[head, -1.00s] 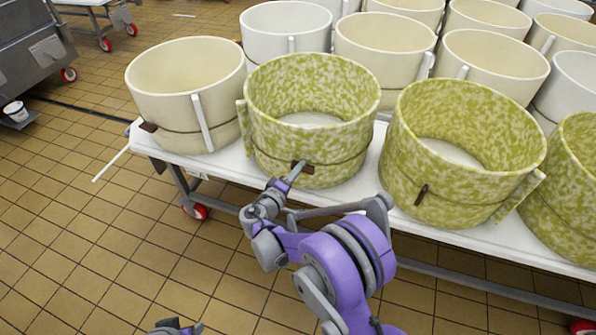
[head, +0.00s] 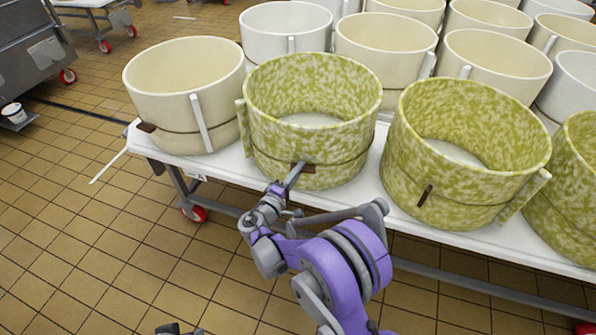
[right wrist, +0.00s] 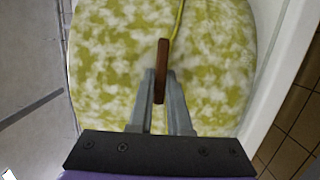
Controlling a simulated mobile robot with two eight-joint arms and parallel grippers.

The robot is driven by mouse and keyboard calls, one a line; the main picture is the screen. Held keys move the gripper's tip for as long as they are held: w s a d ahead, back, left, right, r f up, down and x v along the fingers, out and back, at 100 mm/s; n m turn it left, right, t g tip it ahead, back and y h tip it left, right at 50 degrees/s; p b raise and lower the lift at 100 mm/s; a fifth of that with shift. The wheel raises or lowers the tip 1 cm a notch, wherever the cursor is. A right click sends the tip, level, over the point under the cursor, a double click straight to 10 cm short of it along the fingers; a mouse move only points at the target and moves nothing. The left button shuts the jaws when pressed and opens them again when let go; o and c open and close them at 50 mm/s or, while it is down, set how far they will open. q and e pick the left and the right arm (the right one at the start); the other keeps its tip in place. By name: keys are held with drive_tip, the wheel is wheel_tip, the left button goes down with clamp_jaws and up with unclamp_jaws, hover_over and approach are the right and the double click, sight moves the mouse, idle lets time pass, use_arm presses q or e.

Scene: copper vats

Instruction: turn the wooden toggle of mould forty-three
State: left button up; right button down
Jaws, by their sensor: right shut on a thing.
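A green-and-cream mottled round mould (head: 262,140) stands at the front edge of the white table, second from the left in the front row. A dark cord runs around it. A short brown wooden toggle (head: 304,168) sits on its front at the cord and lies about level in the head view. My right gripper (head: 293,175) is at the toggle, shut on it. In the right wrist view the toggle (right wrist: 163,60) stands between the two grey fingers (right wrist: 161,88), with a yellow-green cord above it. No mould number is readable.
Another mottled mould (head: 455,165) with its own upright toggle (head: 424,195) stands to the right. A cream mould (head: 165,105) stands close on the left. More moulds fill the white table (head: 365,190) behind. The tiled floor in front is open.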

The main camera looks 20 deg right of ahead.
drive_tip(key=c, duration=0.9)
unclamp_jaws()
drive_tip(key=shift+o, duration=0.2)
drive_tip(key=shift+s+a, duration=0.1)
drive_tip(key=p+v, duration=0.1)
drive_tip(key=v, duration=0.9)
drive_tip(key=shift+s+a, duration=0.15)
drive_tip(key=shift+s, duration=0.05)
